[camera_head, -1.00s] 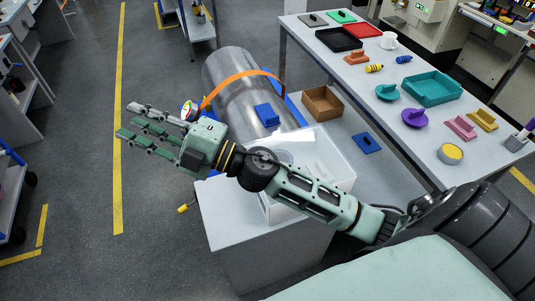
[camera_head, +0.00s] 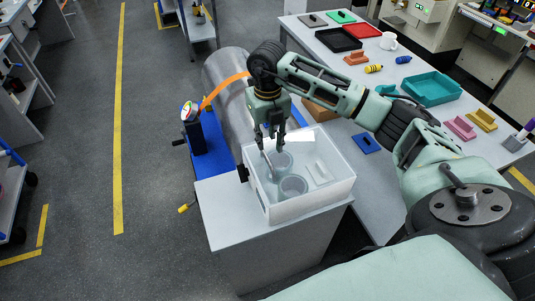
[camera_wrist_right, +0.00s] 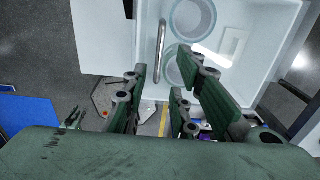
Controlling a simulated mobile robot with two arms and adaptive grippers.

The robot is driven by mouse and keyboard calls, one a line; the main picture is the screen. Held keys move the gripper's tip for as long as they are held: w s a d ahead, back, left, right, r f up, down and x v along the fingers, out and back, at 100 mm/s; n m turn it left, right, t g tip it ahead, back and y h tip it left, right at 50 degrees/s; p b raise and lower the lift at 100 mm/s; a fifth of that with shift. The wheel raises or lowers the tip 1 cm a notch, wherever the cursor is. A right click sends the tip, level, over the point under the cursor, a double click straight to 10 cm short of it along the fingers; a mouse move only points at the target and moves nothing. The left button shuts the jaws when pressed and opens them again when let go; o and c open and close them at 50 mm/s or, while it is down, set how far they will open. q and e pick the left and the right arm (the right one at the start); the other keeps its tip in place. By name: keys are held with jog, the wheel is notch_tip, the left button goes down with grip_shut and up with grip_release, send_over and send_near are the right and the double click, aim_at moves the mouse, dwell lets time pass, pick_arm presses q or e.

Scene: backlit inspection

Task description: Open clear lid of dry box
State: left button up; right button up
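The dry box (camera_head: 315,208) is a whitish translucent box on the corner of a grey bench. Two round containers show inside through its top; the clear lid (camera_head: 318,157) appears to lie shut over it. A slim bar handle (camera_wrist_right: 160,45) shows at the lid's left side. My right gripper (camera_head: 270,147) points down just above the lid by this handle. Its fingers are apart with nothing gripped. In the right wrist view the handle lies ahead of the gap between the fingers; I cannot tell whether they touch it.
A big metal cylinder (camera_head: 226,75) with an orange band (camera_head: 222,91) stands behind the box. A blue stand (camera_head: 210,150) with a gauge (camera_head: 188,110) is at left. A table (camera_head: 455,155) with trays and small parts lies right. The floor at left is open.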

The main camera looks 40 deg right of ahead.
aim_at(267, 159)
notch_tip(267, 159, down, 5)
jog(key=shift+a+f+p, duration=0.1)
jog(key=shift+f+p, duration=0.1)
jog(key=shift+p, duration=0.5)
jog(key=shift+f, duration=0.75)
grip_shut()
